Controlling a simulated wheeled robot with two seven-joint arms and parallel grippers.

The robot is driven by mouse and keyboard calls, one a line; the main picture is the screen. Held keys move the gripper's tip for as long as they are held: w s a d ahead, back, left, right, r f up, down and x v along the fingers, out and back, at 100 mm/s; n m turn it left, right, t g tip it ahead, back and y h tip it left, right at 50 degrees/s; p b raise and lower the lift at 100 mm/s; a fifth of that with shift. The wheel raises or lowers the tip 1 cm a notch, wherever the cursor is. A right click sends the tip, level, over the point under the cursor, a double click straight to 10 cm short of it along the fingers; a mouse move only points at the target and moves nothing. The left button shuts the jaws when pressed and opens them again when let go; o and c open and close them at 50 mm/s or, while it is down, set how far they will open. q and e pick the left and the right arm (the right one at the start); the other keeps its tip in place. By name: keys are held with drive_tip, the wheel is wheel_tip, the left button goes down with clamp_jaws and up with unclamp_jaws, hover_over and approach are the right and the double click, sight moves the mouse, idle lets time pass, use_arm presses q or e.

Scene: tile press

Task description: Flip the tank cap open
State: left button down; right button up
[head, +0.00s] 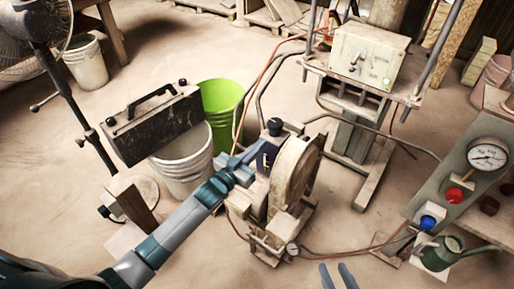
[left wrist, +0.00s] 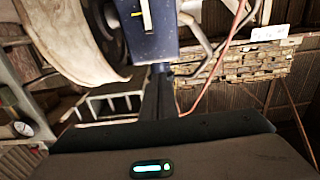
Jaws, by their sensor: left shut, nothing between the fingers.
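The small dark blue tank (head: 265,161) with a yellow mark is on the machine beside a big round wheel (head: 291,170). A black rounded cap (head: 274,126) sits on top of it and looks closed. My left gripper (head: 257,148) is shut and empty, its tip close to the tank's left side, below the cap. I cannot tell whether it touches. In the left wrist view the tank (left wrist: 152,45) is right above the shut fingers (left wrist: 158,85); the cap is not distinguishable there. My right gripper (head: 337,276) is open and empty at the bottom edge of the head view.
A dark panel-like case (head: 153,125), a white bucket (head: 183,170) and a green bucket (head: 221,105) stand left of the machine. A control panel with a gauge (head: 487,156) and a green watering can (head: 448,252) are at right. Hoses run across the floor behind.

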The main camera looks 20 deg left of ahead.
sight(272, 132)
use_arm(q)
drive_tip(key=shift+b+x, duration=0.5)
drive_tip(key=shift+x, duration=1.85)
idle(0.5)
drive_tip(key=shift+s+r+p, duration=0.15)
drive_tip(key=shift+r+p, duration=0.1)
drive_tip(key=shift+p, duration=0.25)
idle(0.4)
